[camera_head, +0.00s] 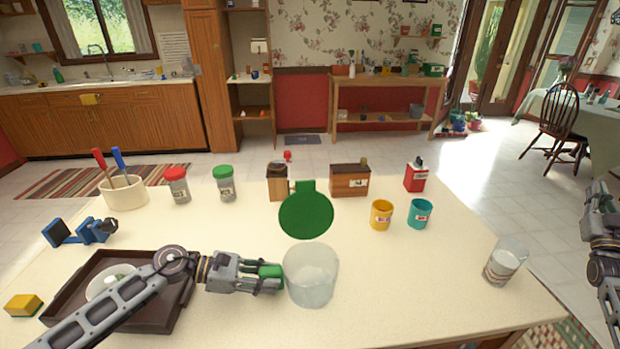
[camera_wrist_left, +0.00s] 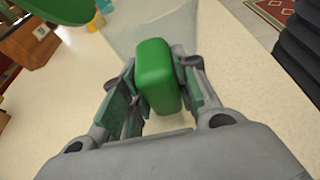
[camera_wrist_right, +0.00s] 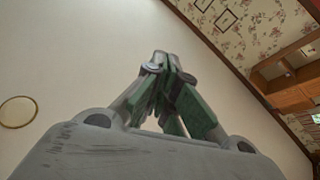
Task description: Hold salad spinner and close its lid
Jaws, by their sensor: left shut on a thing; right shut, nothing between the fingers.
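The salad spinner has a clear, translucent bowl (camera_head: 311,276) standing upright on the table. Its round green lid (camera_head: 306,216) is raised open at the back of the bowl. A green handle (camera_head: 270,271) sticks out at the bowl's left side. My left gripper (camera_head: 268,280) is shut on this green handle, which also shows between the fingers in the left wrist view (camera_wrist_left: 158,77). The lid's edge (camera_wrist_left: 62,8) shows at the top left there. My right gripper (camera_wrist_right: 167,72) is shut and empty, away from the table at the right; its fingers are not clear in the head view.
A brown tray (camera_head: 68,295) with a white bowl lies under my left arm. The table right of the spinner is clear.

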